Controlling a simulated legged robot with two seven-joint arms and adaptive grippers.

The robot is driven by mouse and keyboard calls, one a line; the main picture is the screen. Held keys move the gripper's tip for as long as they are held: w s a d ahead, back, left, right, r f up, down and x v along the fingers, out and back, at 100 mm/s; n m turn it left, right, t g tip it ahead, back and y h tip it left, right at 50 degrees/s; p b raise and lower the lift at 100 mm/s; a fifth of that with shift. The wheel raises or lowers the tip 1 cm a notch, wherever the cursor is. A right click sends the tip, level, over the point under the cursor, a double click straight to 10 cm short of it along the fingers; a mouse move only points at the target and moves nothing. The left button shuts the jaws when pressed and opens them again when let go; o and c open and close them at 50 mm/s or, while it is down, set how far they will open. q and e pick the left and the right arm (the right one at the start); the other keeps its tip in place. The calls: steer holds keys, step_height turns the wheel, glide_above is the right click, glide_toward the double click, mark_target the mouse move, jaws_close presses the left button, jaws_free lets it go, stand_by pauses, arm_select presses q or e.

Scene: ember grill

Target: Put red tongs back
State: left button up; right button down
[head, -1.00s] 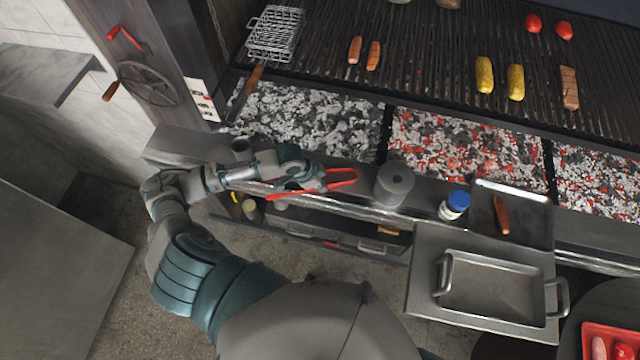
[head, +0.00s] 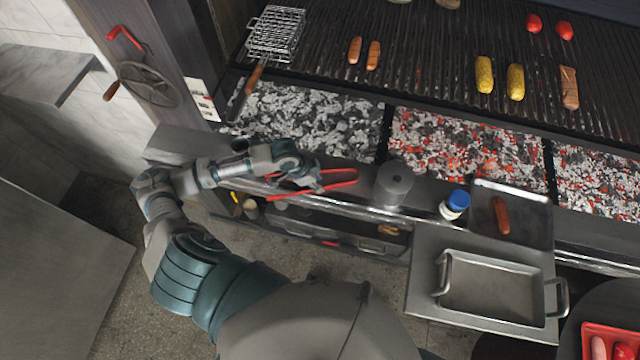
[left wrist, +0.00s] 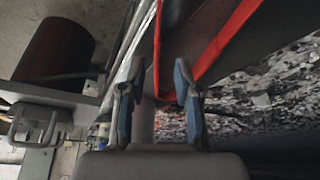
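The red tongs (head: 335,185) lie on the metal ledge in front of the coals, with their arms spread in a V. My left gripper (head: 312,182) is over their left part and hides some of it. In the left wrist view the red tongs (left wrist: 158,45) run away from my left gripper (left wrist: 157,92). Its two blue-padded fingers stand apart, one on each side of the tongs' near end. I see no finger closed on them. My right gripper is not in view.
A grey cylinder (head: 394,184) stands on the ledge just right of the tongs. Further right are a blue-capped jar (head: 455,205) and a tray (head: 537,212) with a sausage. Hot coals (head: 300,120) lie behind the ledge. A shelf (head: 310,225) is below.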

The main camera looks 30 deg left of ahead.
mark_target(306, 192)
arm_select(q)
steer(key=v, duration=0.9)
steer(key=shift+r, duration=0.15)
